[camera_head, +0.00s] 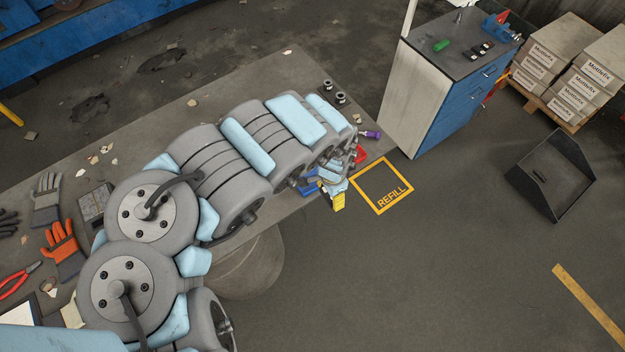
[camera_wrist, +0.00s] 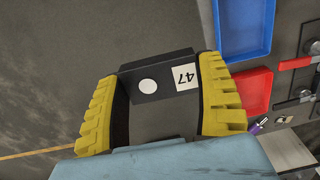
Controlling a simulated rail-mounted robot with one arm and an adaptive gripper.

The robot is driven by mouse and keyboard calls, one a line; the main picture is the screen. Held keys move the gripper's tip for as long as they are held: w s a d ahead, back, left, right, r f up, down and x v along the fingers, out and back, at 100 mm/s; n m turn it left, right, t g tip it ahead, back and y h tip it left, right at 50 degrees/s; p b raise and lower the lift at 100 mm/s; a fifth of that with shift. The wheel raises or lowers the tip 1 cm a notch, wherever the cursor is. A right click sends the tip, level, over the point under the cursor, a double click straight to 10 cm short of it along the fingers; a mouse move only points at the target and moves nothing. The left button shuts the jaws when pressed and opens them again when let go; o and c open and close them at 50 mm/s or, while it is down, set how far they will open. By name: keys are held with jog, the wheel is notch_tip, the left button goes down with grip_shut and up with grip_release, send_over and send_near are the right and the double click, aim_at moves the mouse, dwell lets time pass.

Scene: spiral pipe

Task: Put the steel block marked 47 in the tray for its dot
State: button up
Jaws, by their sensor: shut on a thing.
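My gripper (camera_wrist: 162,102) is shut on the steel block (camera_wrist: 160,122), which sits between its two yellow ribbed fingers. The block is dark grey, with a round white dot and a white label reading 47 facing the wrist camera. In the head view my gripper (camera_head: 338,200) is just past the table's right edge, and the block cannot be made out there. A blue tray (camera_wrist: 243,30) and a red tray (camera_wrist: 250,92) lie to the right of the block in the wrist view. The red tray (camera_head: 361,154) also shows in the head view, partly hidden by my arm.
A purple-ended tool (camera_wrist: 259,126) and a pale object (camera_wrist: 288,149), partly cut off, lie near the red tray. A yellow REFILL square (camera_head: 382,186) marks the floor beside the table. A blue cabinet (camera_head: 465,105) stands behind it. Gloves (camera_head: 63,245) lie at the table's left.

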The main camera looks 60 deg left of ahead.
jog(key=s+a+f, duration=0.1)
jog(key=s, duration=0.2)
jog(key=b, duration=1.2)
send_near(312, 173)
jog(key=d, duration=0.1)
jog(key=s+d, duration=0.1)
jog(key=d, duration=0.1)
jog(key=s+d+f, duration=0.1)
jog(key=d, duration=0.1)
jog(key=shift+s+d+f, duration=0.1)
jog(key=shift+d, duration=0.15)
jog(key=shift+a+f+p, duration=0.1)
jog(key=shift+a+p, duration=0.1)
jog(key=shift+p, duration=0.2)
jog(key=shift+w+a+f, duration=0.25)
jog(key=shift+a+f, duration=0.35)
jog(key=shift+f, duration=0.1)
jog(key=shift+w+a+f, duration=0.2)
jog(key=shift+a+f, duration=0.35)
jog(key=shift+f, duration=0.1)
jog(key=shift+a+f, duration=0.1)
